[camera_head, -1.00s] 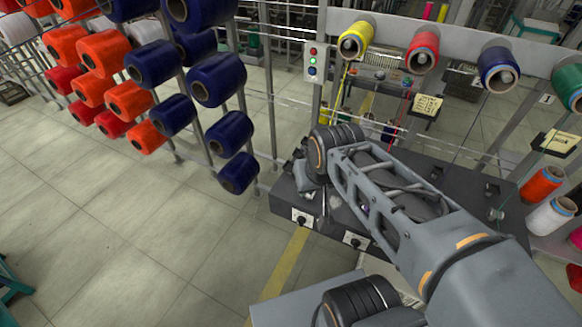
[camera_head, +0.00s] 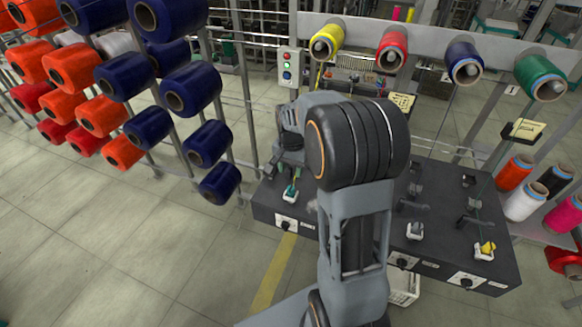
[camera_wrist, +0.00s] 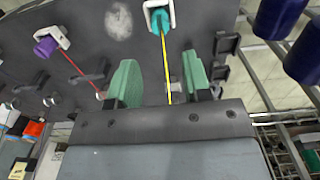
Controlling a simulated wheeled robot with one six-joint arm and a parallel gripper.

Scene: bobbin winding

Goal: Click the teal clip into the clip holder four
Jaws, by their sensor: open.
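The teal clip (camera_wrist: 160,19) sits within the white U-shaped clip holder (camera_wrist: 171,12) at the top of the wrist view. A yellow thread (camera_wrist: 166,65) runs from it down between my fingers. The clip also shows as a small teal spot (camera_head: 290,190) at the left end of the dark bench in the head view. My gripper (camera_wrist: 160,82) is open, its two green pads apart and not touching the clip. I cannot read the holder's number. In the head view my wrist hides most of the gripper.
A purple clip (camera_wrist: 46,47) with a red thread sits at another holder. A yellow clip (camera_head: 487,247) is at the bench's right end. A grey-white holder (camera_head: 414,231) stands between. Navy spools (camera_head: 207,143) hang left of the bench (camera_head: 440,215); colored spools line the rail above.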

